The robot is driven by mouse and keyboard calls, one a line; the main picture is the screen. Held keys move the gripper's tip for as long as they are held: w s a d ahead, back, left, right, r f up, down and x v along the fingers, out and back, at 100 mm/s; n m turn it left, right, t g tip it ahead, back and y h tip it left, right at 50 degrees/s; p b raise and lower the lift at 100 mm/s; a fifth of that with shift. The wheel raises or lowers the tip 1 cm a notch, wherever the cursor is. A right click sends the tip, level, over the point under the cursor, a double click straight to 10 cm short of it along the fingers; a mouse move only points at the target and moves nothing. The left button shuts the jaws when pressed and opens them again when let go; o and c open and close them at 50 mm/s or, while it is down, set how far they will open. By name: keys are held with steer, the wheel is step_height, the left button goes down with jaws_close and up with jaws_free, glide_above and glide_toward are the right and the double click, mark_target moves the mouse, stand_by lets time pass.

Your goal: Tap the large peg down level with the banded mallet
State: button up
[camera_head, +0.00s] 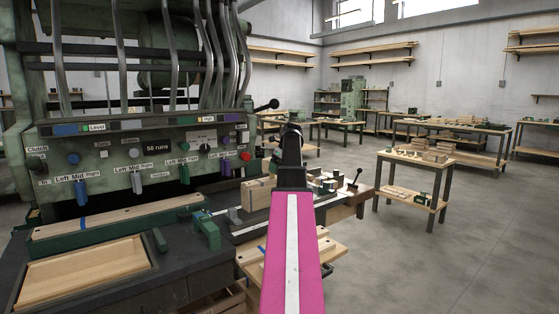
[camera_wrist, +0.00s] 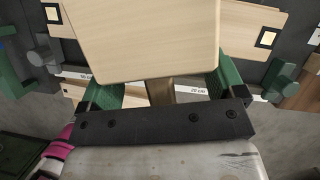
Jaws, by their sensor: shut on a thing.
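In the wrist view my gripper (camera_wrist: 160,90) has its green fingers shut on the narrow wooden handle (camera_wrist: 158,93) of the mallet. The mallet's broad, pale wooden head (camera_wrist: 145,40) fills the top middle, beyond the fingers. No band shows on the face I see. Pale boards lie behind the head. One has a dark-edged square with light wood inside (camera_wrist: 267,39) at right; a similar square (camera_wrist: 53,14) is at upper left. I cannot tell which, if either, is the large peg. In the head view my magenta arm hides the gripper.
A wooden block (camera_head: 259,193) stands on the bench left of my arm. A wood-filled tray (camera_head: 85,273) and a green clamp (camera_head: 205,230) are at left, below the machine's control panel (camera_head: 140,160). A small side table (camera_head: 415,162) holds wood pieces. Floor at right is clear.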

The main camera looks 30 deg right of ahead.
steer(key=shift+r, duration=2.35)
steer(key=shift+f, duration=0.1)
steer(key=shift+f, duration=0.4)
steer(key=shift+f, duration=0.15)
steer(key=shift+f, duration=0.45)
